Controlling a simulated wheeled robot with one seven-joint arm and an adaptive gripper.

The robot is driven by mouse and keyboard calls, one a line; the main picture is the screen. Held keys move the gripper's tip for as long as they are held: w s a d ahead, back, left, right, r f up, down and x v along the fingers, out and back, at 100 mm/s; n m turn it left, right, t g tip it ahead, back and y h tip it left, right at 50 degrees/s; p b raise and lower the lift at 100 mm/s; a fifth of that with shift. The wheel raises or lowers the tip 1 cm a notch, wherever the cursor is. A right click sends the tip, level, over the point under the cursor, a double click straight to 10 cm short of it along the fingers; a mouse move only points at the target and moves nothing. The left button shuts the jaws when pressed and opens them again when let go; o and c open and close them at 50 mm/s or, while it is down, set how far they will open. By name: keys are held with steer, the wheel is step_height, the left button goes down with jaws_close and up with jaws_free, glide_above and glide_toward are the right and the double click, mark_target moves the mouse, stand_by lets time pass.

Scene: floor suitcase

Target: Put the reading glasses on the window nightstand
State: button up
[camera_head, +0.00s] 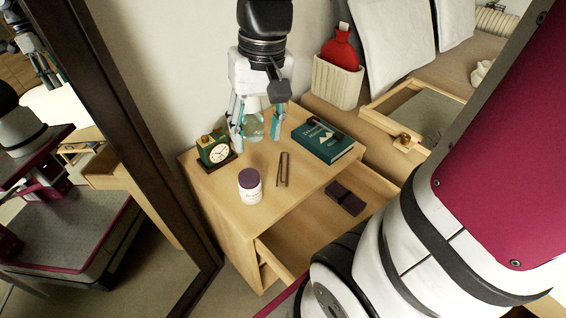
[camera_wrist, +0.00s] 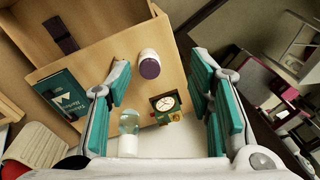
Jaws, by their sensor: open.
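A thin brown folded item, which looks like the reading glasses (camera_head: 283,169), lies on the wooden nightstand top (camera_head: 222,192), between the white bottle and the green book. A clear glass jar (camera_head: 253,125) shows between the fingers in the head view, and nearer the left finger in the wrist view (camera_wrist: 129,123). Whether they touch is unclear.
A clock (camera_head: 215,150), a white bottle with a dark cap (camera_head: 250,190) and a green book (camera_head: 322,140) stand or lie on the nightstand. Its drawer is open, with a dark case (camera_head: 346,198) inside.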

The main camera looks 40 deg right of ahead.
steer(key=s+a+r+n, duration=0.1)
steer(key=s+a, duration=0.1)
steer(key=s, duration=0.6)
steer(key=s+a+r+n+h, duration=0.1)
steer(key=s+a+n, duration=0.1)
steer(key=s, duration=0.6)
steer(key=shift+r, duration=0.4)
steer(key=shift+a, duration=0.1)
